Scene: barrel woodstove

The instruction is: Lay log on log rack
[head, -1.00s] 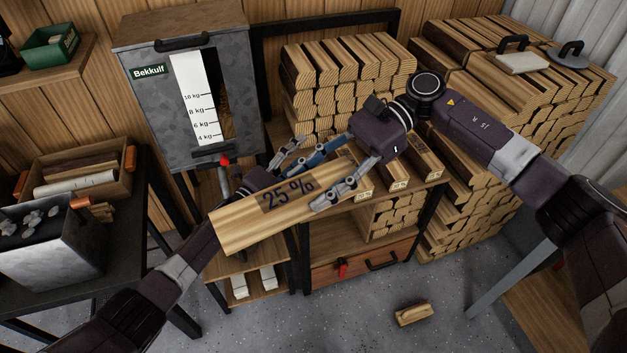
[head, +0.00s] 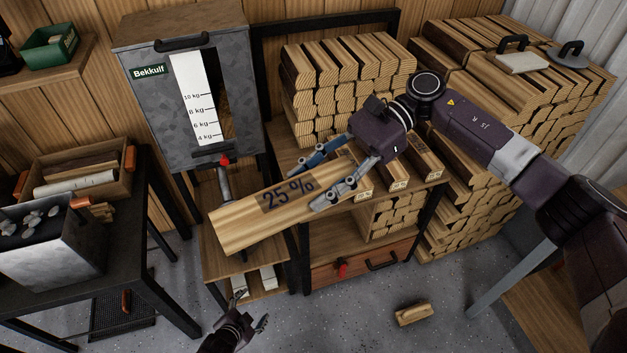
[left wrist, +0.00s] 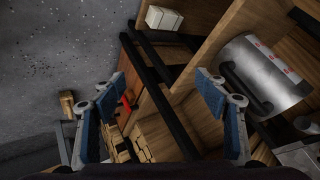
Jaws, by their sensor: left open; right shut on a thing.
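A long split log marked "25 %" (head: 245,220) is held in the air, slanting down to the left. My right gripper (head: 328,172) is shut on it towards its upper right end. Behind it stands a black-framed rack (head: 300,22) with a wooden shelf and stacked logs. Several loose logs (head: 425,160) lie on the shelf's front part, to the right of the held log. My left gripper (head: 253,310) is open and empty, low in front of the shelves and apart from the log. Its blue-padded fingers show spread in the left wrist view (left wrist: 160,115).
A grey pellet hopper (head: 150,100) stands left of the rack. A large log pile (head: 480,110) is on the right. A dark table (head: 120,235) with a metal bin (head: 60,255) is at the left.

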